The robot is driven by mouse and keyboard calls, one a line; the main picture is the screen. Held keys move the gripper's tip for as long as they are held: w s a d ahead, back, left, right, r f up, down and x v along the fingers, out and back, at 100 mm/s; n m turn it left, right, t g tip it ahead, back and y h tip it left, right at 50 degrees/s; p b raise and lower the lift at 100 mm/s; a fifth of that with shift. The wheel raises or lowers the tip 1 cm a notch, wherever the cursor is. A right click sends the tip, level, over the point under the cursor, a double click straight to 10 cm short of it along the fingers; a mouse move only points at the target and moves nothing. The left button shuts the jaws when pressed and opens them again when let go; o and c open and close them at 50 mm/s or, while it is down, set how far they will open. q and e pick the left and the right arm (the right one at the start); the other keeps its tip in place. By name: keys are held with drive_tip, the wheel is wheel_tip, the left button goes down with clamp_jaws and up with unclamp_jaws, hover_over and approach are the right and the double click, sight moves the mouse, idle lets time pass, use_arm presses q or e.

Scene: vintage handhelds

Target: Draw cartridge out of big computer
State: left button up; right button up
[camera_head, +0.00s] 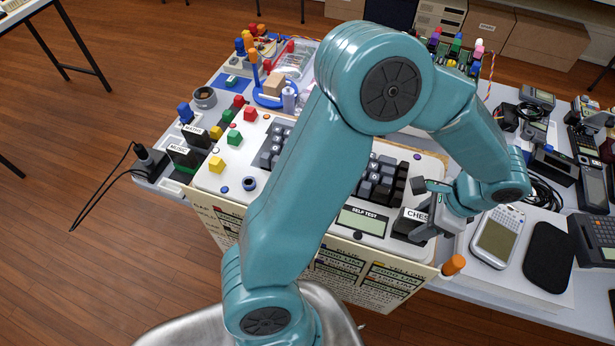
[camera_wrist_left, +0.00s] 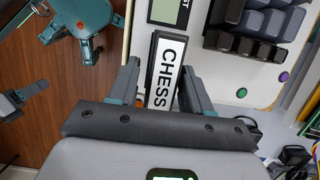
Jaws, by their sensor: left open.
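The big computer (camera_head: 236,172) is a white console with dark keys, coloured buttons and a small screen reading SELF TEST. A black cartridge (camera_head: 408,224) with a white CHESS label stands at its front right; it also shows in the left wrist view (camera_wrist_left: 165,72). My left gripper (camera_head: 425,208) is at the cartridge. In the left wrist view its open fingers (camera_wrist_left: 160,80) stand on either side of the cartridge, with a visible gap at least on the right. The cartridge's lower end and slot are hidden. My left arm covers the console's middle. My right gripper is not in view.
Cartridges labelled MATHS (camera_head: 196,135) and MUSIC (camera_head: 184,158) stand at the console's left. An orange peg (camera_head: 453,265) is at its front right corner. A white handheld (camera_head: 497,236) and a black case (camera_head: 549,258) lie to the right. Coloured pegs and cables crowd the back.

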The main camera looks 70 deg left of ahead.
use_arm(q)
drive_tip(key=shift+a, duration=0.1)
drive_tip(key=shift+c, duration=0.3)
clamp_jaws()
drive_tip(key=shift+w, duration=0.1)
drive_tip(key=shift+r+p, duration=0.8)
drive_tip(key=shift+r, duration=0.15)
drive_tip(key=shift+r+p, duration=2.1)
drive_tip(key=shift+r, duration=0.5)
